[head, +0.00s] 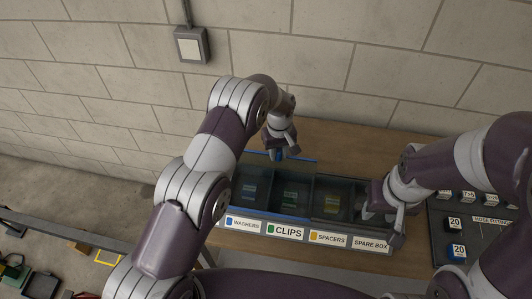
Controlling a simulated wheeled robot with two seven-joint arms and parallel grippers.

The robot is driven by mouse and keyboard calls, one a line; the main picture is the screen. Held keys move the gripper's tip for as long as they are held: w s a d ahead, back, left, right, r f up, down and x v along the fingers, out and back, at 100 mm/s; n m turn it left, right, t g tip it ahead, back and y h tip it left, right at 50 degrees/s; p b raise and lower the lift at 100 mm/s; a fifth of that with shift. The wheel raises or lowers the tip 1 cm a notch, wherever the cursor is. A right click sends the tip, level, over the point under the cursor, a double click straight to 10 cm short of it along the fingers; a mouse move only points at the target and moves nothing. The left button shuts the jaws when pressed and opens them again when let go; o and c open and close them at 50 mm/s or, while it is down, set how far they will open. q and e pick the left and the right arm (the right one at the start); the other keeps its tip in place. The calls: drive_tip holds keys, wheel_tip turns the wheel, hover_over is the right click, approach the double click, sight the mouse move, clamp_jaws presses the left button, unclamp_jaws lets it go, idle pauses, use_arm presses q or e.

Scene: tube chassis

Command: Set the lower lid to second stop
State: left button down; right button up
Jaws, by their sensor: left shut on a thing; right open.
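A dark organiser box (390,244) stands on the wooden table, with compartments labelled WASHERS, CLIPS, SPACERS and SPARE BOX along its front. A see-through lid with blue edging (303,161) lies over the left compartments. Which lid is the lower one I cannot tell. My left gripper (281,151) is at the back edge of the box, shut on a small blue part that appears to be the lid's handle; its fingers partly hide it. My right gripper (388,215) is open at the box's right end, over the spare box side, and hides part of that end.
A dark rack (440,225) with blocks marked 20 stands to the right of the box, close to my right arm. A block wall with a switch box (191,46) rises behind the table. Bare wood (340,145) shows behind the box.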

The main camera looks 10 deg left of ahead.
use_arm(q)
drive_tip(key=shift+a+r, duration=0.1)
drive_tip(key=shift+a, duration=0.35)
drive_tip(key=c, duration=1.1)
unclamp_jaws()
drive_tip(key=shift+d, duration=0.25)
drive_tip(key=shift+o, duration=1.1)
drive_tip(key=shift+d, duration=0.1)
drive_tip(key=shift+s+r, duration=0.1)
drive_tip(key=shift+a, duration=0.2)
drive_tip(key=shift+r, duration=0.2)
wheel_tip(320, 180, up, 8)
drive_tip(key=b, duration=0.3)
drive_tip(key=shift+d+f, duration=0.15)
wheel_tip(320, 180, up, 5)
drive_tip(key=shift+f+p, duration=0.2)
drive_tip(key=shift+p, duration=1.05)
use_arm(e)
drive_tip(key=shift+s+a+f, duration=0.1)
drive_tip(key=shift+a+f, duration=0.1)
drive_tip(key=shift+a, duration=0.1)
